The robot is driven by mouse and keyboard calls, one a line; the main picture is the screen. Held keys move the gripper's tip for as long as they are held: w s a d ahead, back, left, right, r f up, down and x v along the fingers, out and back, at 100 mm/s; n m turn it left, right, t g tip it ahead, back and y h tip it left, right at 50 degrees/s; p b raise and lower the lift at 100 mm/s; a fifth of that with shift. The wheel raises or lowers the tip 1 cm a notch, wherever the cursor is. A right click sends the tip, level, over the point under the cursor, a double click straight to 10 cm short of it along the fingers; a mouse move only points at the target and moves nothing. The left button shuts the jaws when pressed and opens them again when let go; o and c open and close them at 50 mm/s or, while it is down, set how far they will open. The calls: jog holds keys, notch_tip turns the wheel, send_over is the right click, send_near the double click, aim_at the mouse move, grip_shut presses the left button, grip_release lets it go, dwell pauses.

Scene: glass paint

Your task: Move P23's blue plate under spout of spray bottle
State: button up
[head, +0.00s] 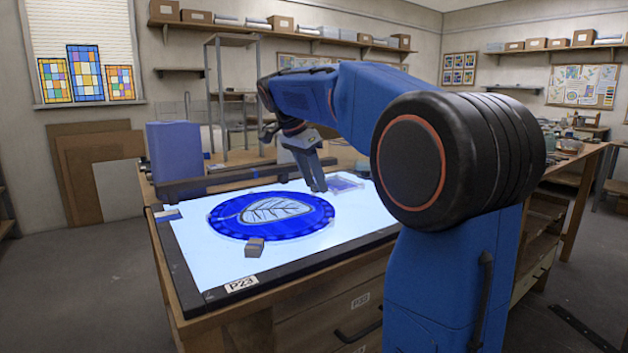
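The blue plate (230,218) is a round, dark blue disc with a pale leaf pattern. It lies flat on the lit white top of the bench labelled P23 (241,284). My gripper (317,187) points down just beyond the plate's upper right edge, close to the light surface. Its fingers overlap from this side, so I cannot tell whether they are open or whether they touch anything. I cannot make out a spray bottle or its spout; my arm covers much of the right side.
A small grey block (255,247) sits by the plate's front edge. A purple-tinted flat piece (345,184) lies right of my gripper. A dark rail (215,180) runs along the back, with a blue upright panel (174,152) behind. The light surface's front left is clear.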

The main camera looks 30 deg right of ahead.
jog(key=v, duration=1.7)
jog(key=shift+a+r, duration=0.15)
